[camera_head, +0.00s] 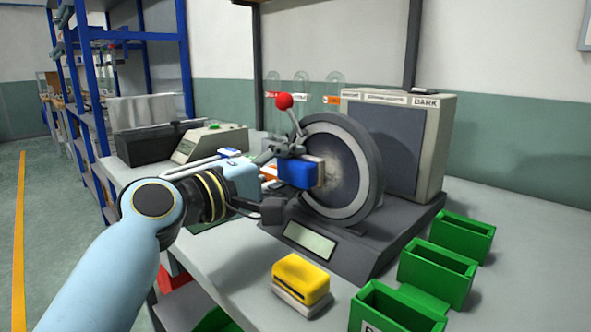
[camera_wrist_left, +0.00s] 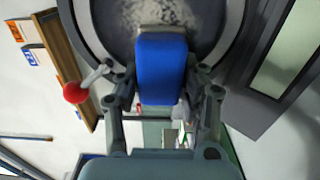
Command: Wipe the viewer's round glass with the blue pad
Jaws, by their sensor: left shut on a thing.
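The viewer (camera_head: 375,230) stands on the table with its round glass (camera_head: 342,178) in a dark ring, facing left. The glass has a greyish, speckled smudge, also visible in the left wrist view (camera_wrist_left: 190,18). My left gripper (camera_head: 285,180) is shut on the blue pad (camera_head: 297,172), which has a pale underside toward the glass. In the left wrist view the blue pad (camera_wrist_left: 162,68) sits between the fingers and overlaps the glass; I cannot tell if it touches. My right gripper is not in view.
A yellow pad (camera_head: 301,280) lies on the table in front of the viewer. Several green bins (camera_head: 435,270) stand at the right. A red-knobbed lever (camera_head: 285,101) rises close to my left gripper. A grey box marked DARK (camera_head: 425,150) stands behind the viewer.

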